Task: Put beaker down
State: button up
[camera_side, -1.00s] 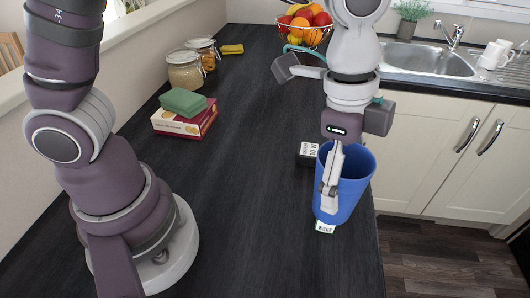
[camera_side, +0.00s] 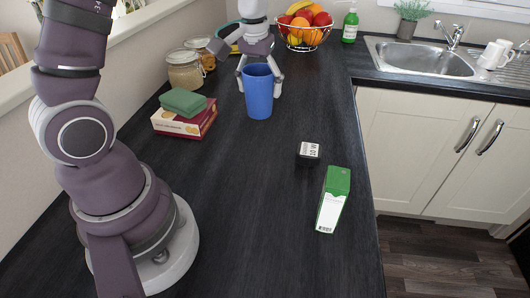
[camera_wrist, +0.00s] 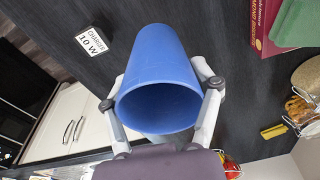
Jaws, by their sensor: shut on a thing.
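The blue beaker (camera_side: 259,100) is upright in the middle of the side view, over the far part of the dark worktop. My gripper (camera_side: 259,84) is shut on it, with one finger on each side. I cannot tell for sure whether its base touches the worktop. The beaker also shows in the wrist view (camera_wrist: 158,60), its open rim facing the camera and my gripper's fingers (camera_wrist: 160,92) on both sides. The inside that shows looks empty.
The fruit basket (camera_side: 302,38) stands behind. Jars (camera_side: 185,70) and stacked boxes with a green cloth-like item (camera_side: 183,102) are to the left. A black charger box (camera_side: 308,152) and green-white carton (camera_side: 333,200) are front right. The worktop's middle (camera_side: 235,190) is clear.

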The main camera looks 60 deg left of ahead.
jog(key=s+a+f+n, duration=0.2)
jog(key=a+n, duration=0.4)
jog(key=a, duration=0.1)
jog(key=shift+s+f+g+y, duration=0.3)
jog(key=shift+f+g, duration=0.05)
jog(key=shift+g, duration=0.05)
jog(key=shift+n, duration=0.3)
jog(key=f, duration=0.8)
jog(key=shift+s+a+f, duration=0.1)
jog(key=shift+a, duration=0.25)
jog(key=o, duration=1.1)
jog(key=shift+f, duration=0.1)
